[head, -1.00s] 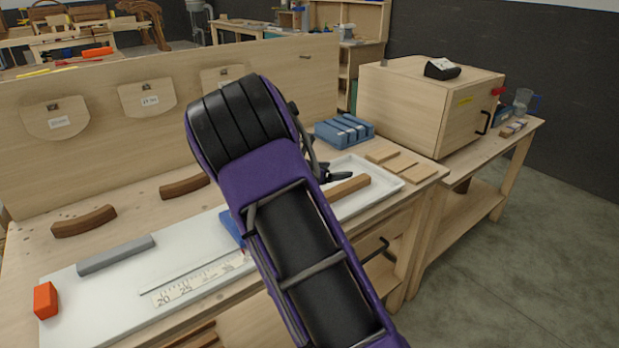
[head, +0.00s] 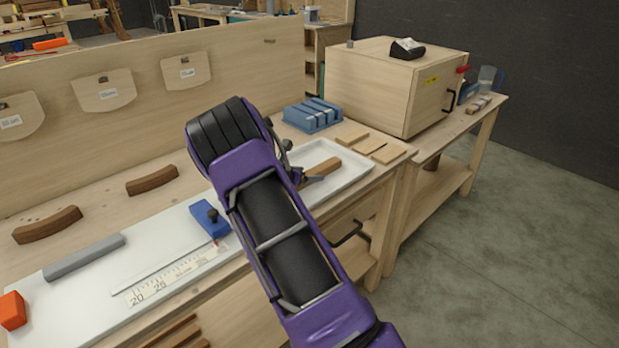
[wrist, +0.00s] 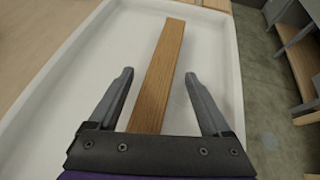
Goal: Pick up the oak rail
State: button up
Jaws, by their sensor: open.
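The oak rail (wrist: 161,75) is a straight brown wooden bar lying in a white tray. In the wrist view it runs lengthwise between the two fingers of my gripper (wrist: 158,88). The fingers are open, one on each side, with a gap to the rail on both sides. The rail's near end is hidden behind the gripper body. In the head view the rail (head: 326,167) shows only in part, behind my gripper (head: 306,180) and arm. I cannot tell how high the fingers are above the tray.
The white tray (head: 352,172) has a raised rim. Thin wood pieces (head: 367,146) and a blue slotted block (head: 312,115) lie behind it. A blue clamp block (head: 210,218) and a ruler (head: 178,276) sit to the left. A wooden box (head: 380,95) stands at the back right.

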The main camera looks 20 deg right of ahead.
grip_shut()
dwell(0.4)
